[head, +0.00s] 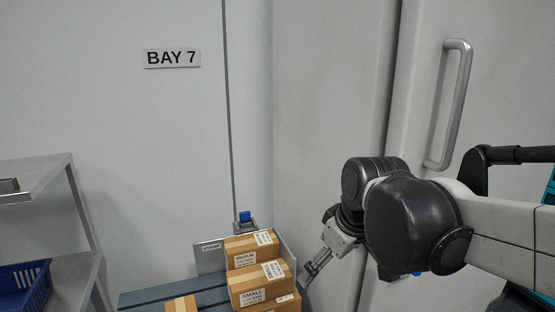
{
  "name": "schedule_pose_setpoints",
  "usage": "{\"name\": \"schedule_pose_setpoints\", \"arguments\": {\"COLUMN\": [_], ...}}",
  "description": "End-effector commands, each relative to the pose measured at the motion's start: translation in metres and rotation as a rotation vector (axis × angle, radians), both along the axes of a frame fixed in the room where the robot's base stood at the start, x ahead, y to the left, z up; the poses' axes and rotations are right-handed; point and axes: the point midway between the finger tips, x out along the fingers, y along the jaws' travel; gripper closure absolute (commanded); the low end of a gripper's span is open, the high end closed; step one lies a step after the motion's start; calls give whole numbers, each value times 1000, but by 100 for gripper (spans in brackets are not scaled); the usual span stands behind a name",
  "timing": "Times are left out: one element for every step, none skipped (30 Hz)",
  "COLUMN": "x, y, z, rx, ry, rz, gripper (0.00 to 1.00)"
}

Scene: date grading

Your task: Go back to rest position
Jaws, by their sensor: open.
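My gripper (317,268) hangs from my arm, which comes in from the right edge. It points down and to the left, just right of the stacked cardboard boxes, and appears apart from them. Its jaws are open and I see nothing between them. The top box (240,252) rests on a box labelled SMALL (246,284). Another box (290,304) shows below at the picture's bottom edge. The lower part of the stack is cut off.
A blue-grey slatted surface (150,296) with another box (181,304) lies left of the stack. A metal shelf (40,176) with a blue basket (28,285) stands at the left. A door handle (456,105) is behind my arm. The wall under the BAY 7 sign (171,58) is clear.

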Motion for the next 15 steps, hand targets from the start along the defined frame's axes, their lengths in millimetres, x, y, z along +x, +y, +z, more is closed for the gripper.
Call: {"name": "schedule_pose_setpoints", "arguments": {"x": [-13,-19,-27,-33,-39,-47,-54,-60,-68,-73,-79,-87,-92,-96,-102], "y": [-11,-16,-23,-28,-34,-40,-45,-49,-56,-60,-64,-69,-72,-75,-79], "z": [-1,-1,-1,-2,-3,-5,-6,-7,-10,-12,-14,-17,-19,-21,-24], "rx": [13,23,34,44,54,67,77,87,101,113,123,138,147,157,169], "ry": [-12,-20,-31,-39,-47,-59,-67,-76,-88,-96,-105,-116,-124,-133,-142], "rz": [-50,-81,-123,-155,-186,-227,-257,-288,-329,-358,-387,-425,-452,-475,-505], "gripper": [0,0,0,0,0,0,0,0,0,0,0,0,0,0,0]}}
